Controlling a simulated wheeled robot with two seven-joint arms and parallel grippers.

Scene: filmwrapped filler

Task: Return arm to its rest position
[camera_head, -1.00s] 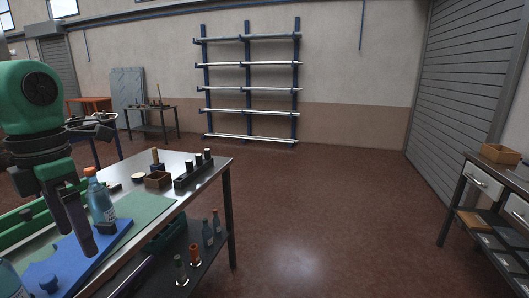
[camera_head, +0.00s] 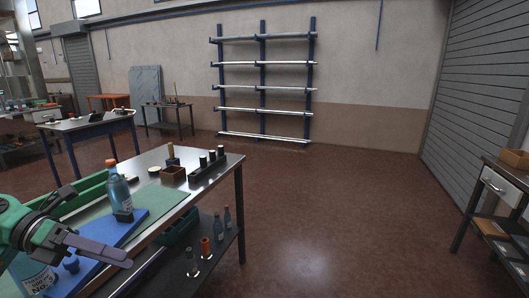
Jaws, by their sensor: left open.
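My left gripper (camera_head: 98,252) is at the lower left of the head view, low over the near edge of the workbench (camera_head: 150,232). It is open, with nothing seen between its fingers, which point right. A blue bottle with an orange cap (camera_head: 117,190) stands upright on a blue board (camera_head: 118,238), behind the gripper and apart from it. My right gripper is not in view.
The middle floor is clear.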

